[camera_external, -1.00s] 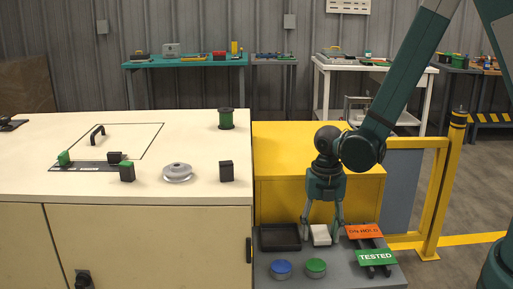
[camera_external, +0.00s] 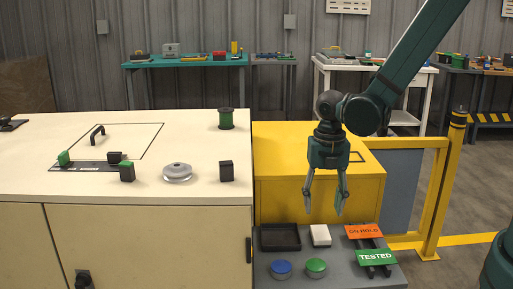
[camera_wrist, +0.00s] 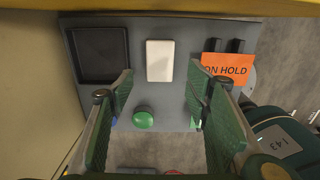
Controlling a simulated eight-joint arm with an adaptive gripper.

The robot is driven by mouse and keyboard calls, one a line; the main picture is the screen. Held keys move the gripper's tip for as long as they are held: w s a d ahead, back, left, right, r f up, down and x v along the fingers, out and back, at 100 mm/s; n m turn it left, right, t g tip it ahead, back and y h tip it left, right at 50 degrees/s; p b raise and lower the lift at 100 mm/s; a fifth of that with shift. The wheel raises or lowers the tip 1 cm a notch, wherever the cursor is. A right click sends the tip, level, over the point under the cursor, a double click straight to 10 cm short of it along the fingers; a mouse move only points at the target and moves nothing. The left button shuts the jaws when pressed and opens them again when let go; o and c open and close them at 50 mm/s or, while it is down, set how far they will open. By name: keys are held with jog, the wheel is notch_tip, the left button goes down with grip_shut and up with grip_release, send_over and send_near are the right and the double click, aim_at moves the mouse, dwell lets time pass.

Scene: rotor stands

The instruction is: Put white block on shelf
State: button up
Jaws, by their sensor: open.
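The white block (camera_external: 320,235) lies on the low grey stand, between a black tray and the orange sign. In the wrist view the white block (camera_wrist: 160,60) lies flat beyond my fingertips, near the middle. My gripper (camera_external: 325,205) is open and empty, pointing down above the stand and the block. Its two fingers are spread wide in the wrist view (camera_wrist: 162,82), with nothing between them. I cannot tell which surface is the shelf.
The grey stand (camera_external: 290,270) also holds a black tray (camera_external: 280,237), a blue button (camera_external: 281,268), a green button (camera_external: 316,267), an "ON HOLD" sign (camera_external: 363,231) and a "TESTED" sign (camera_external: 376,256). A yellow cabinet (camera_external: 285,195) stands behind. A cream bench (camera_external: 100,190) is left, a yellow rail (camera_external: 432,200) right.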

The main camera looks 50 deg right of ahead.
jog(key=shift+r, duration=1.25)
jog(key=shift+r, duration=0.1)
jog(key=s+d+r+m+t, duration=0.3)
jog(key=s+r+m, duration=0.5)
jog(key=r+m, duration=0.4)
jog(key=s+d+r+m+t, duration=0.4)
jog(key=s+r+m, duration=0.5)
jog(key=r+m, duration=0.4)
jog(key=shift+d+r+m, duration=0.15)
jog(key=shift+d+m, duration=0.4)
jog(key=shift+m, duration=0.45)
